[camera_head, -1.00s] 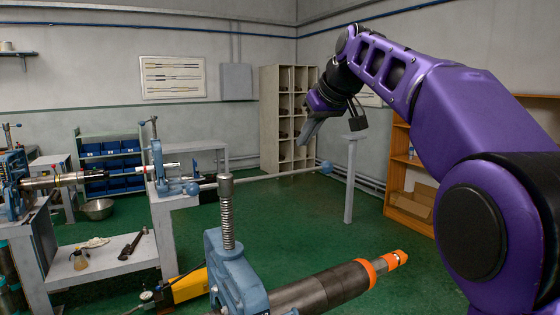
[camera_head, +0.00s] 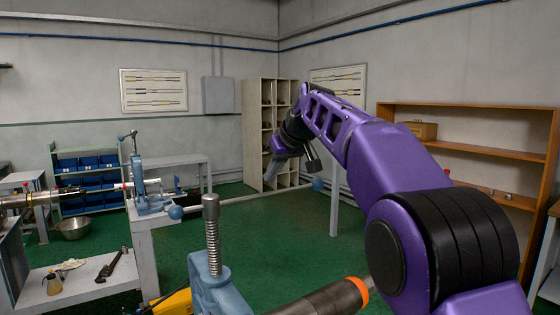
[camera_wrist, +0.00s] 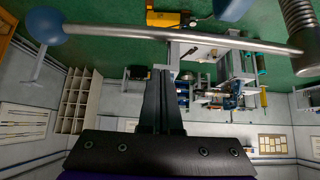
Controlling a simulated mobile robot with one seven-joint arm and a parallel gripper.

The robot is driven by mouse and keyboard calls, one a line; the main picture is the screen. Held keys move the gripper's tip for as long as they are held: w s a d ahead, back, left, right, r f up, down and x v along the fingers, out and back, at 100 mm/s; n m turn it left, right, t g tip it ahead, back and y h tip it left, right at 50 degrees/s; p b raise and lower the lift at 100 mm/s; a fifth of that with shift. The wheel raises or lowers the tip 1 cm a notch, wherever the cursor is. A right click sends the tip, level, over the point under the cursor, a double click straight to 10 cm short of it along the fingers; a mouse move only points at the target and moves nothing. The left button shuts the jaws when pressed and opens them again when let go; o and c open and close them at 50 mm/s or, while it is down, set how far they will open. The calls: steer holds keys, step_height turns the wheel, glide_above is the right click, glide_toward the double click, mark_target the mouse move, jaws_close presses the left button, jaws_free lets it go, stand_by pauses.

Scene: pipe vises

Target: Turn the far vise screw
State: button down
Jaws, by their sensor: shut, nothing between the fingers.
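A blue vise (camera_head: 147,187) stands on a grey bench at the left, with a small handle (camera_head: 127,135) on top of its upright screw. A nearer blue vise (camera_head: 214,285) is at the bottom, with a threaded metal screw (camera_head: 212,230). A long bar (camera_head: 265,197) with blue ball ends crosses at this screw's head. In the wrist view the bar (camera_wrist: 180,35) and the screw (camera_wrist: 302,30) cross the top. My gripper (camera_head: 268,170) is in mid-air near the bar's right half, apart from both screws. Its dark fingers (camera_wrist: 160,75) are together and empty.
A pipe with an orange collar (camera_head: 345,295) extends right from the near vise. A grey post (camera_head: 335,212) stands beyond the bar's right ball. A cubby shelf (camera_head: 253,130) and brown shelves (camera_head: 480,150) line the walls. Green floor (camera_head: 270,245) is open between.

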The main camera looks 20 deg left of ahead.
mark_target(280, 191)
steer(key=shift+s+d+f+b, duration=0.4)
steer(key=shift+s+d+f, duration=0.5)
steer(key=shift+s+d, duration=0.15)
steer(key=shift+w, duration=0.1)
steer(key=shift+d, duration=0.15)
steer(key=shift+s+d, duration=0.2)
steer(key=shift+s, duration=0.15)
